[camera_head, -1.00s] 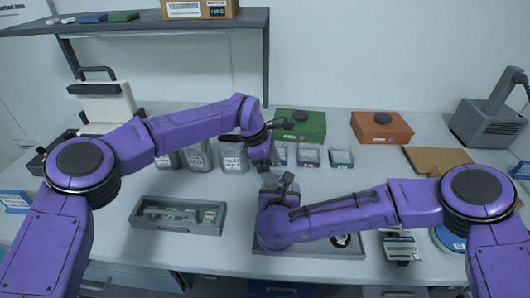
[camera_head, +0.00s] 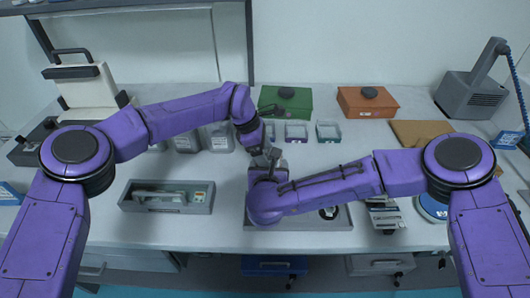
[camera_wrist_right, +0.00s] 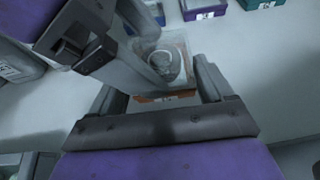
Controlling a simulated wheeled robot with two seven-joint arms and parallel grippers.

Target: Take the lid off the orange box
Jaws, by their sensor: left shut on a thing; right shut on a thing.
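A small clear-topped box with an orange base (camera_wrist_right: 165,97) is between the fingers of my right gripper (camera_wrist_right: 160,88) in the right wrist view. A round grey thing shows through its clear lid (camera_wrist_right: 172,48). My right gripper (camera_head: 270,165) is shut on the orange box in the head view, where the box is mostly hidden. My left gripper (camera_head: 262,152) meets it from above and behind. In the right wrist view the left gripper (camera_wrist_right: 145,62) is shut at the lid's left side. I cannot tell whether the lid is apart from the base.
Small boxes with purple (camera_head: 296,132) and green (camera_head: 328,132) bases stand behind my grippers. A larger green box (camera_head: 286,101) and an orange-brown box (camera_head: 367,103) with dark knobs stand at the back. A grey tray (camera_head: 167,206) lies to the left.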

